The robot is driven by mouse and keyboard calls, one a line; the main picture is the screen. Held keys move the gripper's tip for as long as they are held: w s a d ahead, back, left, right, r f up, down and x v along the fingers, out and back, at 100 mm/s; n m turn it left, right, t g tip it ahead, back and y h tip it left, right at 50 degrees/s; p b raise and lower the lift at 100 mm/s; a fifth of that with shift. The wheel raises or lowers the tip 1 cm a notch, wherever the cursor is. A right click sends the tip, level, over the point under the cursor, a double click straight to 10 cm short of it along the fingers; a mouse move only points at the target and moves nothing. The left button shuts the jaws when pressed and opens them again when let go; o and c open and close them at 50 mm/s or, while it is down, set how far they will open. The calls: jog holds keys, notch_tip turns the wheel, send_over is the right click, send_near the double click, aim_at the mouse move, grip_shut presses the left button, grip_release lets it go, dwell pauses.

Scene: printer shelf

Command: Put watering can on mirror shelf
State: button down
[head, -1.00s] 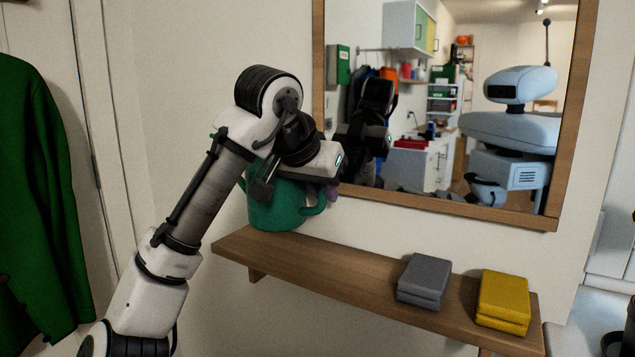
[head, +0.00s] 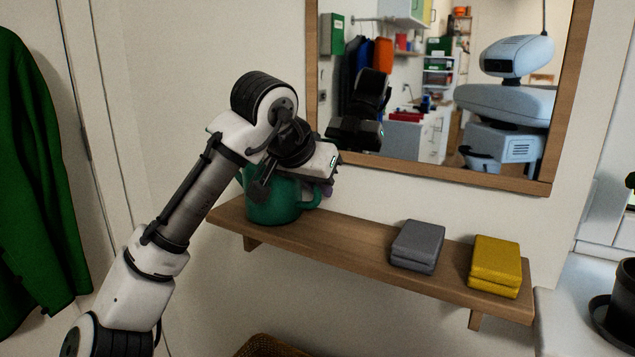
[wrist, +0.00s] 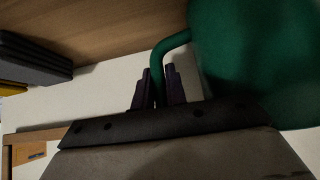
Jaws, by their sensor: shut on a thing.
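The green watering can (head: 268,204) is upright at the left end of the wooden mirror shelf (head: 350,246), below the mirror. Its base appears to be on or very close to the shelf top; I cannot tell whether it touches. My gripper (head: 322,189) is beside the can's right side, partly hidden behind my wrist. In the wrist view the purple fingers of my gripper (wrist: 157,88) are shut on the can's green handle (wrist: 168,45). The can's body (wrist: 260,60) fills the right of that view.
A grey folded stack (head: 417,246) and a yellow one (head: 495,266) lie on the shelf's right half. Bare shelf lies between the can and the grey stack. The framed mirror (head: 440,170) hangs just above. A woven basket (head: 272,346) is below, and a green garment (head: 35,190) hangs at left.

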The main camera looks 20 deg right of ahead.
jog(key=c, duration=1.4)
grip_release()
jog(key=shift+c, duration=0.2)
jog(key=shift+s+a+r, duration=0.2)
jog(key=shift+r, duration=0.25)
jog(key=v, duration=1.1)
jog(key=shift+p, duration=0.4)
jog(key=shift+a+r, duration=0.1)
jog(key=shift+a, duration=0.05)
